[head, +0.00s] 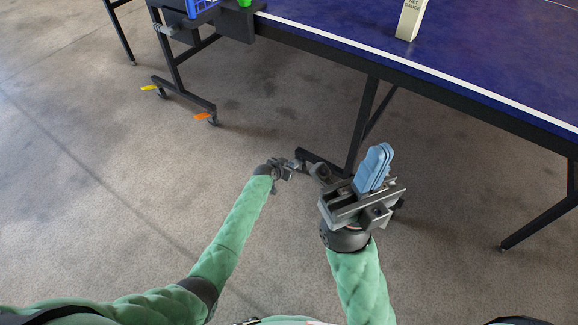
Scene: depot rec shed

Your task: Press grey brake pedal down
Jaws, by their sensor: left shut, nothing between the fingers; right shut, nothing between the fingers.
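The grey brake pedal cannot be told apart clearly. A small grey piece (298,164), possibly the pedal, shows low by the near table leg's foot bar, right at the tip of my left gripper (287,168). I cannot tell whether they touch, or whether the piece is pressed down. A dark round part, likely a caster (320,173), sits just right of it. My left gripper is shut and empty, low near the floor. My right gripper (376,165), with blue fingers, is shut and empty. It is nearer the camera and covers part of the foot bar (312,157).
The blue table-tennis table (480,50) spans the upper right, with a dark edge over the legs. A yellow pedal (149,88) and an orange pedal (201,116) are by the left leg's casters. A pale net gauge block (410,18) stands on top. Floor at left is clear.

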